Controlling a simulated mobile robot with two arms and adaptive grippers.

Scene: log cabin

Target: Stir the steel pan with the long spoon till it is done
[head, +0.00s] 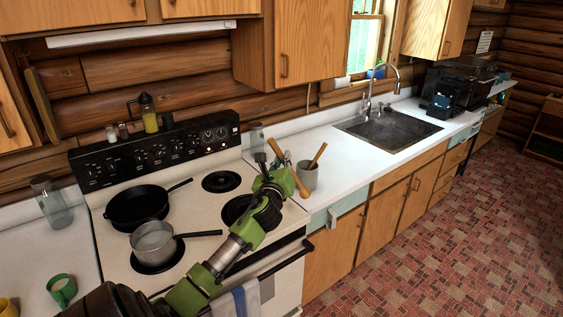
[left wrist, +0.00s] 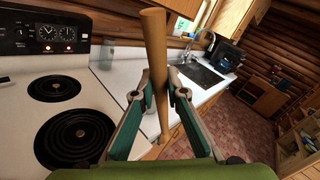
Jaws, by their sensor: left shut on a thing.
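The steel pan (head: 153,238), a small saucepan with a dark handle pointing right, sits on the stove's front left burner. The spoon's bowl cannot be made out. My left gripper (left wrist: 162,98) is well to the right of the pan. My right gripper is not in view.
A black skillet (head: 137,204) sits behind the steel pan. A glass jar (head: 51,202) and a green mug (head: 62,290) stand on the left counter.

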